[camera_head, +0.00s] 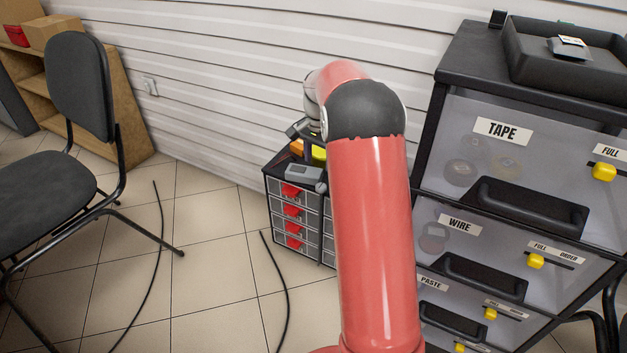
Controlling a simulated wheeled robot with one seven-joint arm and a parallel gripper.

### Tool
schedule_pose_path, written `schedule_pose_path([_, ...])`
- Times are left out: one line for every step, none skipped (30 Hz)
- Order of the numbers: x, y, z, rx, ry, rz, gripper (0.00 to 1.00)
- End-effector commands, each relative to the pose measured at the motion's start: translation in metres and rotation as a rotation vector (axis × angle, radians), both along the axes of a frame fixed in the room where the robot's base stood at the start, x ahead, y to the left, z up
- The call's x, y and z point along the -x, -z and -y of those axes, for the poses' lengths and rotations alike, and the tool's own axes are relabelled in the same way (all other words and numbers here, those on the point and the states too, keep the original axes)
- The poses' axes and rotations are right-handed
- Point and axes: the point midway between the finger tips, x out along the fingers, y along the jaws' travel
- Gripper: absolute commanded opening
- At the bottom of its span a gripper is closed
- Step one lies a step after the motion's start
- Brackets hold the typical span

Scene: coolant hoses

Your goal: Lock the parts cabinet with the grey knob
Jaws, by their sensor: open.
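The parts cabinet (283,222) is a small dark cabinet on the floor against the wall, with clear-fronted drawers and red pulls. A grey knob (321,187) shows at its upper front edge, above a dark upright bar (322,232) down the front. My gripper (303,133) is open, above and behind the knob in the picture, apart from it as far as I can see. My red arm hides most of the gripper and the right part of the cabinet. I see nothing held.
On the cabinet top are a grey device (304,172) and orange and yellow items. A tall drawer unit (440,130) labelled tape, wire and paste stands close at right. A chair (75,130) is at left. Black hoses (278,285) lie on the otherwise open tiled floor.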

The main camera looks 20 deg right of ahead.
Motion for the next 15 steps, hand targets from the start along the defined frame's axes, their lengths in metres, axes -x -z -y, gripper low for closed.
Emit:
schedule_pose_path([-0.007,0.015,0.008,-0.005,0.031,-0.015,0.53])
schedule_pose_path([-0.010,0.021,0.011,-0.007,0.047,-0.021,0.53])
schedule_pose_path([-0.012,0.027,0.015,-0.009,0.063,-0.028,0.53])
schedule_pose_path([-0.014,0.030,0.017,-0.010,0.072,-0.030,0.53])
schedule_pose_path([-0.015,0.033,0.018,-0.011,0.080,-0.033,0.53])
schedule_pose_path([-0.016,0.037,0.019,-0.012,0.087,-0.037,0.53])
schedule_pose_path([-0.017,0.039,0.020,-0.012,0.091,-0.038,0.53])
schedule_pose_path([-0.017,0.041,0.020,-0.013,0.093,-0.039,0.53])
schedule_pose_path([-0.017,0.045,0.021,-0.013,0.093,-0.039,0.53])
schedule_pose_path([-0.017,0.049,0.021,-0.013,0.093,-0.040,0.53])
schedule_pose_path([-0.017,0.053,0.020,-0.013,0.093,-0.040,0.53])
schedule_pose_path([-0.017,0.059,0.020,-0.013,0.093,-0.040,0.53])
schedule_pose_path([-0.017,0.064,0.021,-0.013,0.092,-0.040,0.53])
schedule_pose_path([-0.016,0.069,0.020,-0.013,0.092,-0.042,0.53])
schedule_pose_path([-0.016,0.076,0.021,-0.014,0.092,-0.041,0.53])
